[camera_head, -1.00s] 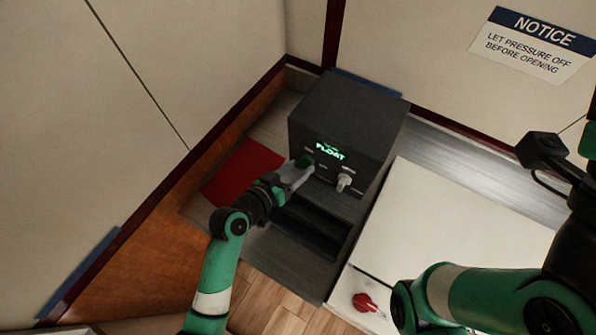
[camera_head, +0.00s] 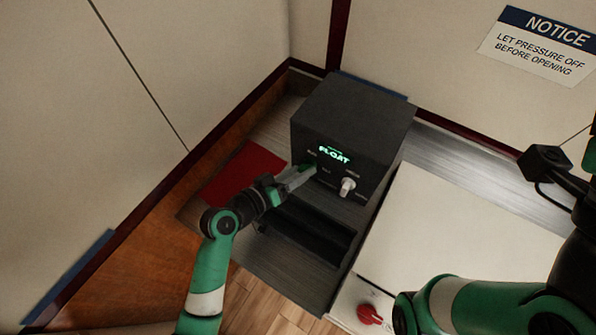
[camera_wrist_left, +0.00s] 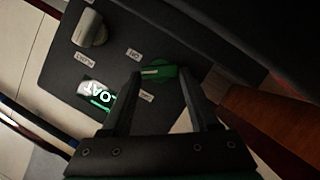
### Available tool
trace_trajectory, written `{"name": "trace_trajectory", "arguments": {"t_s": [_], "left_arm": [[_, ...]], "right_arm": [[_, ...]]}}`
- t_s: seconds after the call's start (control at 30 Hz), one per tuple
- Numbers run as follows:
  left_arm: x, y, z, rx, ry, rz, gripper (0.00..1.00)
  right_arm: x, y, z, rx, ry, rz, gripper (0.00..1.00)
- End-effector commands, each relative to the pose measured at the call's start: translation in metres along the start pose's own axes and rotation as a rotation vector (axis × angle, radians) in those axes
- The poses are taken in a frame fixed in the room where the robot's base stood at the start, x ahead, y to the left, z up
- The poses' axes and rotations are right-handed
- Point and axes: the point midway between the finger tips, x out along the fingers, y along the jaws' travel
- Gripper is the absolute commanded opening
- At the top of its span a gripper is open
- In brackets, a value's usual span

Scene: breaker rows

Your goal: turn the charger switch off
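The charger is a dark grey box (camera_head: 350,115) in the corner, with a lit green "FLOAT" display (camera_head: 334,155) on its front. A green switch knob (camera_wrist_left: 157,72) sits on that front, left of a white knob (camera_head: 347,187) in the head view. My left gripper (camera_head: 306,172) is at the green knob and partly covers it there. In the left wrist view its two fingers (camera_wrist_left: 160,76) are apart, with the green knob's handle across the gap at the fingertips. I cannot tell whether they touch it. My right gripper is not seen.
A white cabinet (camera_head: 445,235) with a red knob (camera_head: 369,314) stands right of the charger. A red mat (camera_head: 243,175) lies left of it. Walls close in behind and on the left. My right arm crosses the lower right.

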Motion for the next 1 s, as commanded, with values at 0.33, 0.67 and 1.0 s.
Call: {"name": "trace_trajectory", "arguments": {"t_s": [0.33, 0.67, 1.0], "left_arm": [[0.0, 0.0, 0.0, 0.001, 0.0, 0.0, 0.9], [-0.028, 0.0, -0.001, 0.0, 0.003, -0.002, 0.9], [-0.096, 0.006, -0.008, -0.005, -0.001, -0.003, 0.9]], "right_arm": [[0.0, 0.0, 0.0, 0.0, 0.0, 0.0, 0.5], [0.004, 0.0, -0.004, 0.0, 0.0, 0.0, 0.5], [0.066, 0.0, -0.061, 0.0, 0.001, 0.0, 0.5]]}}
